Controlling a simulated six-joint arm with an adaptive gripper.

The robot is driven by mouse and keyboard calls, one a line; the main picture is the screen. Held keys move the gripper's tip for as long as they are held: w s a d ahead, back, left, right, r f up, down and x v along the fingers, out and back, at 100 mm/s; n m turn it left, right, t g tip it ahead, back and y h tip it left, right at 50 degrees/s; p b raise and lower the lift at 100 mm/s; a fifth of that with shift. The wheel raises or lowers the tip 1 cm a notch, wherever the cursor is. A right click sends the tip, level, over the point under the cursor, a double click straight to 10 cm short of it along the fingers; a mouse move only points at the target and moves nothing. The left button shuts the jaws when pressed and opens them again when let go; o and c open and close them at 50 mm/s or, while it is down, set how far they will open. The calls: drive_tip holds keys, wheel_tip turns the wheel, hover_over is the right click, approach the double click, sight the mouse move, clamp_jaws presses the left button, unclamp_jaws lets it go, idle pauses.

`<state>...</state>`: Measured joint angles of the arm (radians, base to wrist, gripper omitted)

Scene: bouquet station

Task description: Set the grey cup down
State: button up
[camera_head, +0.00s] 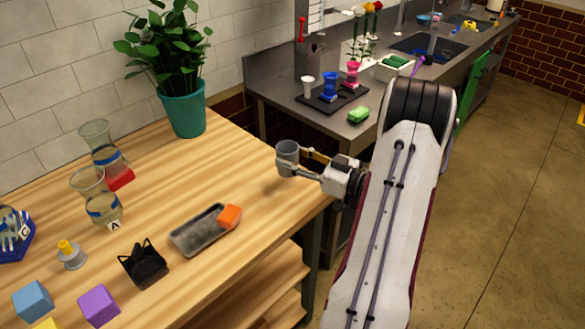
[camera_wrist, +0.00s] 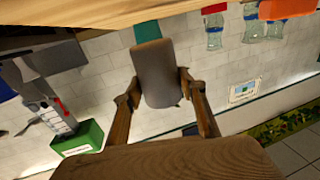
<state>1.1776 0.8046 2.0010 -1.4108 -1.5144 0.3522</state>
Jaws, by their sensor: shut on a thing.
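The grey cup (camera_head: 287,158) is held upright near the right edge of the wooden table (camera_head: 240,245). My gripper (camera_head: 300,163) is shut on the cup, one finger on each side of it. In the wrist view the cup (camera_wrist: 158,75) sits between the two fingertips of my gripper (camera_wrist: 158,90). The cup looks a little above the table top or close to it; I cannot tell whether its base touches. The inside of the cup is mostly hidden.
A grey tray (camera_head: 190,238) with an orange block (camera_head: 229,216) lies on the table. A potted plant (camera_head: 184,108) and glass vessels (camera_head: 97,205) stand further left. Bare wood lies left of the cup. A dark counter (camera_head: 275,85) stands behind.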

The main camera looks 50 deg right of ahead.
drive_tip(key=shift+f, duration=1.85)
drive_tip(key=shift+f, duration=0.15)
drive_tip(key=o, duration=1.2)
drive_tip(key=shift+r, duration=0.2)
drive_tip(key=shift+v, duration=6.05)
